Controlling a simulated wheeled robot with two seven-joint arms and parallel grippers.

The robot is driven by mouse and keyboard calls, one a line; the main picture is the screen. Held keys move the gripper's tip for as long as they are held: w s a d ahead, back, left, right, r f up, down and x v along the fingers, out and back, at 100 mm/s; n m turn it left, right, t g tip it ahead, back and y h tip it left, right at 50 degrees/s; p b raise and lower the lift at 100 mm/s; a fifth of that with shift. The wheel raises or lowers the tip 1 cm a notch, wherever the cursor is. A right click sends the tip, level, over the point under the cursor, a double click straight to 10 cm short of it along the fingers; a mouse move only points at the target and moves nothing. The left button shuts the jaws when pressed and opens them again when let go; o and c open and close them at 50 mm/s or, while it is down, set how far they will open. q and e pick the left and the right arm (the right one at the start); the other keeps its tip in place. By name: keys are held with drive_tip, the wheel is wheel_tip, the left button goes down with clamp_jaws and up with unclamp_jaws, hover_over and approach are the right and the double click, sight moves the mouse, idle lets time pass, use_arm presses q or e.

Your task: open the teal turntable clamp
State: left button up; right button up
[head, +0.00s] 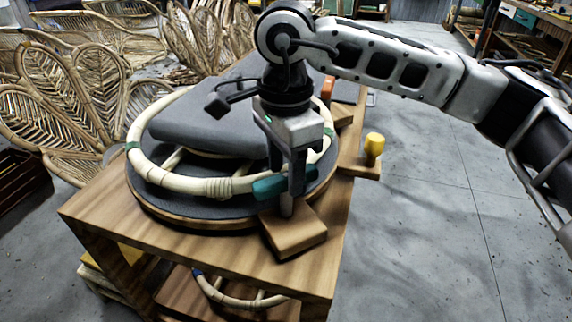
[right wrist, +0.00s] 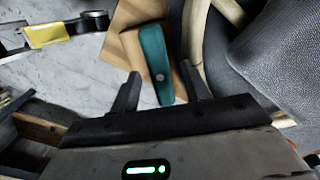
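The teal turntable clamp (head: 268,188) is a rounded teal lever on a wooden block (head: 295,235) at the near right edge of the round turntable (head: 160,208). The right wrist view shows the teal lever (right wrist: 154,55) with a pale round pivot. My right gripper (head: 286,172) points down over the clamp and hides part of it. In the right wrist view my right gripper (right wrist: 161,74) is open, with one finger on each side of the lever's near end and visible gaps between. Contact cannot be seen. My left gripper is not in view.
A rattan hoop (head: 185,183) lies on the turntable, with a grey padded slab (head: 200,120) above it. A yellow-topped knob (head: 374,145) stands on a wooden arm at the right. Rattan chair backs (head: 60,95) crowd the left. The floor at the right is clear.

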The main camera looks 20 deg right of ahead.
wheel_tip(320, 180, up, 16)
drive_tip(key=p, duration=0.2)
idle(0.4)
drive_tip(key=shift+f, duration=0.1)
